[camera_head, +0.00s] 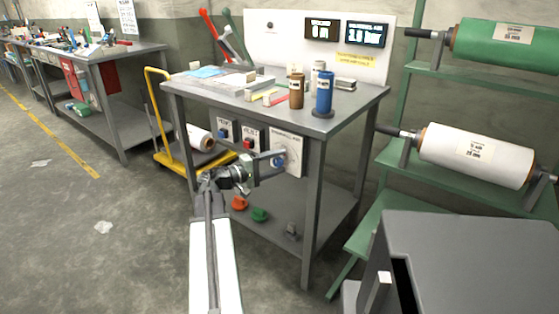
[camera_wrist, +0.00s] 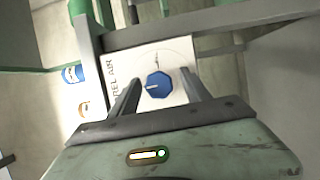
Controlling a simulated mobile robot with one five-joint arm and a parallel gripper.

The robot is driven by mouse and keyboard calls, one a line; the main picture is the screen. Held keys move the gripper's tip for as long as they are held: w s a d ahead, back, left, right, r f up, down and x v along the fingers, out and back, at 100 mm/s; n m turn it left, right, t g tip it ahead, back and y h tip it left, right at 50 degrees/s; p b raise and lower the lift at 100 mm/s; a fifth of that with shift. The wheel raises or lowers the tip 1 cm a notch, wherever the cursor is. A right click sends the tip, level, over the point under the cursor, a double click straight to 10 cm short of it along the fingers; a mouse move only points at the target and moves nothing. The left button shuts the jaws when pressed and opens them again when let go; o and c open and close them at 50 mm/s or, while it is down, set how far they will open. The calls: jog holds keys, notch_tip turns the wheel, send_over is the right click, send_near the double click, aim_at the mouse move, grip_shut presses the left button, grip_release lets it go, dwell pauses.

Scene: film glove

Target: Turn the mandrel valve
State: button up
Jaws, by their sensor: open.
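The mandrel valve is a blue faceted knob (camera_wrist: 157,85) on a white plate (camera_wrist: 178,60) with a printed dial arc and partly readable "REL AIR" lettering. In the head view the knob (camera_head: 278,162) sits on the rightmost panel under the grey table's top, partly behind my gripper. My gripper (camera_head: 268,166) reaches toward that panel from the left. In the wrist view my gripper (camera_wrist: 158,90) is open, with one finger on each side of the knob. A gap shows between each finger and the knob; I cannot tell how far the fingertips are from the plate.
The grey table (camera_head: 345,103) carries a blue bottle (camera_head: 323,93) and a brown bottle (camera_head: 296,92). Other control panels (camera_head: 226,130) are left of the valve. A green rack with film rolls (camera_head: 475,155) stands right, and a dark grey box (camera_head: 465,255) is front right.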

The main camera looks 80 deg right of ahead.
jog(key=v, duration=0.7)
jog(key=shift+a, duration=0.2)
jog(key=shift+w, duration=0.15)
